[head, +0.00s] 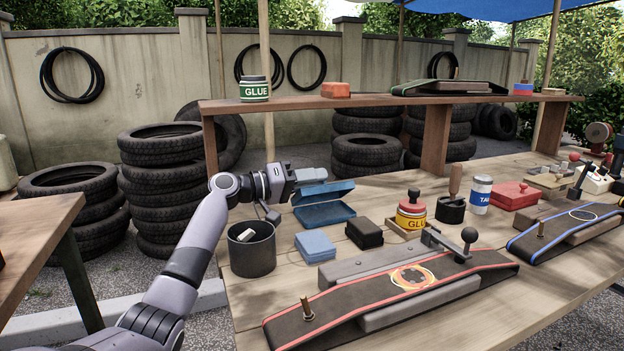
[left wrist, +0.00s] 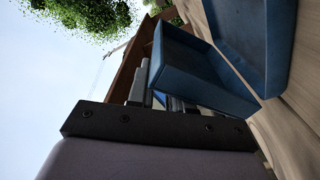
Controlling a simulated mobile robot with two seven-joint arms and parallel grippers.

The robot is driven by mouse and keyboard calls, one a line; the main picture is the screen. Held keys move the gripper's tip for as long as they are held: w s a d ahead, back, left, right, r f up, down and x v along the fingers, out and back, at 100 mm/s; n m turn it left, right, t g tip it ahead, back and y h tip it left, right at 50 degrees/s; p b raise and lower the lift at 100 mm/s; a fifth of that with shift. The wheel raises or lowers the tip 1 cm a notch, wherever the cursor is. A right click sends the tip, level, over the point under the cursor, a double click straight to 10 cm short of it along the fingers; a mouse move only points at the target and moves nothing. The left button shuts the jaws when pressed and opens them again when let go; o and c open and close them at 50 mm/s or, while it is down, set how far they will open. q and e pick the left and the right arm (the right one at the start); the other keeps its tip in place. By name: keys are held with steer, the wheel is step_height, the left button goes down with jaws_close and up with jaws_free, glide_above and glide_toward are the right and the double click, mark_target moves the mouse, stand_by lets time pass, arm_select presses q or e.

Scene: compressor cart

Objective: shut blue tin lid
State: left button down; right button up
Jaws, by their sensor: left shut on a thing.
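The blue tin (head: 326,214) stands on the workbench with its lid (head: 324,189) raised at the back, so the tin is open. In the left wrist view the lid (left wrist: 200,75) stands tilted up from the tin's body (left wrist: 258,35). My left gripper (head: 312,174) is at the lid's upper left edge and is shut on it. In the left wrist view the fingers (left wrist: 150,92) meet the lid's edge; the exact contact is partly hidden. My right gripper is in neither view.
A dark cup (head: 251,250) stands below my left wrist. A light blue block (head: 315,246) and a black block (head: 364,233) lie in front of the tin. A red-lidded glue pot (head: 411,212) is to the right. A raised wooden shelf (head: 380,101) runs behind.

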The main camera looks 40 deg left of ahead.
arm_select(q)
steer(key=shift+d+f, duration=0.15)
steer(key=c, duration=1)
jaws_free()
steer(key=shift+c, duration=0.2)
